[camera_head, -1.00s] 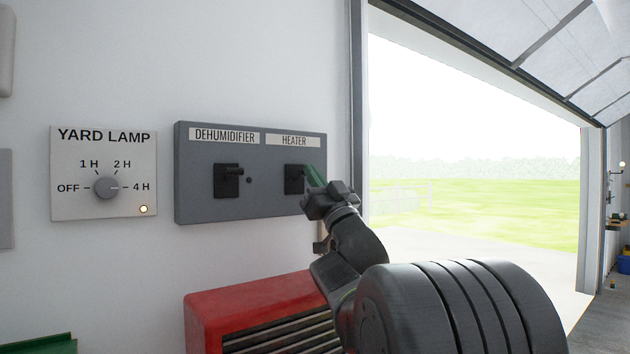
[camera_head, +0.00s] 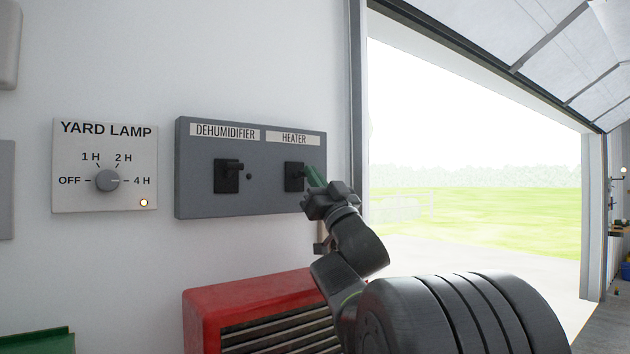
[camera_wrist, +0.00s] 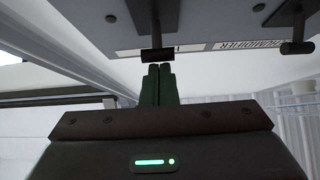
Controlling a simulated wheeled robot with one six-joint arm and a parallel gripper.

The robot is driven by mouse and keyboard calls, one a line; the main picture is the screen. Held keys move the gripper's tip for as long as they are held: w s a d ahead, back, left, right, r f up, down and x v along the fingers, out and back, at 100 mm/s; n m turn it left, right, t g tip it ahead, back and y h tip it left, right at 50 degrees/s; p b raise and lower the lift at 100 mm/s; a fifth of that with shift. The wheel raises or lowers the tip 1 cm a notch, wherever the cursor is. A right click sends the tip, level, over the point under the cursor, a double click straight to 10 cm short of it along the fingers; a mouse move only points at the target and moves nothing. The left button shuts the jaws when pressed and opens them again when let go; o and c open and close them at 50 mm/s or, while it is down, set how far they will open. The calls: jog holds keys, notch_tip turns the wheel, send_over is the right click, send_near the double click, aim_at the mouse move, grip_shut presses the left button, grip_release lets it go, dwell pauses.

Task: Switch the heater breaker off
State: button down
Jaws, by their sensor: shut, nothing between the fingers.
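The grey breaker panel (camera_head: 265,200) hangs on the white wall, with labels DEHUMIDIFIER and HEATER. The black heater breaker (camera_head: 292,177) sits under the HEATER label, partly hidden by my gripper. Its lever (camera_wrist: 158,55) also shows in the wrist view, just beyond the fingertips. My gripper (camera_head: 309,172) has its green fingers shut and empty. In the wrist view my fingertips (camera_wrist: 158,69) are at or just under the lever; I cannot tell if they touch. The lever's exact position is hard to tell.
The dehumidifier breaker (camera_head: 227,178) sits left of the heater one. A yard lamp dial plate (camera_head: 105,199) with a lit lamp is further left. A red louvred box (camera_head: 240,297) stands below the panel. The open garage door is at right.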

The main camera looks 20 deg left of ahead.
jog(key=s+d+f+b, duration=0.4)
jog(key=s+d, duration=0.3)
jog(key=d, duration=0.6)
jog(key=shift+s+f, duration=0.2)
jog(key=shift+s, duration=0.15)
